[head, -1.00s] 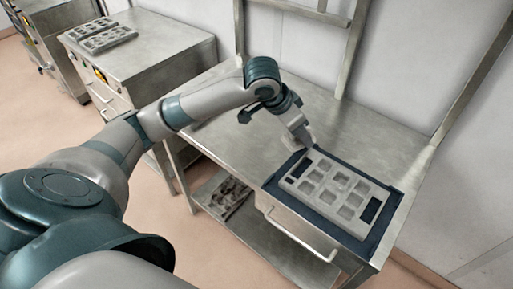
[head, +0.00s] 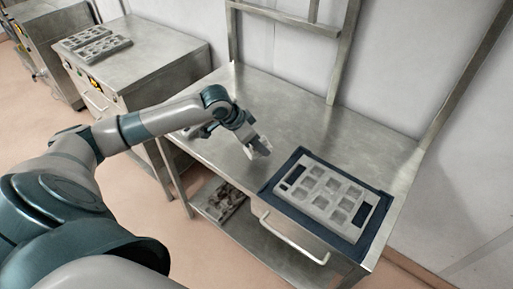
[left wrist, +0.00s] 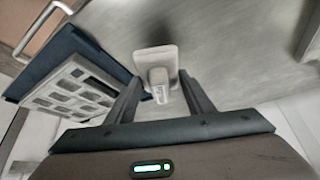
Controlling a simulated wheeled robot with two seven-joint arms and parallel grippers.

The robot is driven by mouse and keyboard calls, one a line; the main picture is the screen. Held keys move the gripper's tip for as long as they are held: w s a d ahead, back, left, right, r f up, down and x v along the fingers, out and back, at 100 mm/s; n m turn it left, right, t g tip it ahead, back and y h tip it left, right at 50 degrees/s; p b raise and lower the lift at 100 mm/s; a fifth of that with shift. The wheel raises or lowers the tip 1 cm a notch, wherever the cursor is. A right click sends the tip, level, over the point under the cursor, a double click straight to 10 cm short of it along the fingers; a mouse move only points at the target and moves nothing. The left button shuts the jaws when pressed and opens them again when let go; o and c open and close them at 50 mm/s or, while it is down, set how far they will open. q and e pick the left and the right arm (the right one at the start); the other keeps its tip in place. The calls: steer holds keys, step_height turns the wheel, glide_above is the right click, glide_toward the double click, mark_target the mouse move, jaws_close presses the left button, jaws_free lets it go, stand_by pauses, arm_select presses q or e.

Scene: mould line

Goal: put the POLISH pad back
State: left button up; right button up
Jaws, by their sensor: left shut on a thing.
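My left gripper (head: 256,146) is shut on a pale pad with a handle. In the left wrist view the pad (left wrist: 154,58) lies beyond the fingers (left wrist: 158,82), with its handle between them. Small marks on the handle are too blurred to read. In the head view the gripper and pad are over the steel table (head: 300,108), left of the mould; I cannot tell whether the pad touches the tabletop. The grey mould (head: 332,193) with several square cavities sits on a dark blue mat (head: 283,207). My right gripper is not in view.
A steel cabinet (head: 150,62) with grey moulds (head: 97,43) on top stands at the left. A drawer handle (head: 293,238) juts from the table front. The table behind the mould is clear.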

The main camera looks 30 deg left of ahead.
mark_target(256, 151)
arm_select(q)
steer(key=shift+a+f, duration=0.1)
steer(key=shift+a, duration=0.15)
steer(key=shift+f, duration=0.1)
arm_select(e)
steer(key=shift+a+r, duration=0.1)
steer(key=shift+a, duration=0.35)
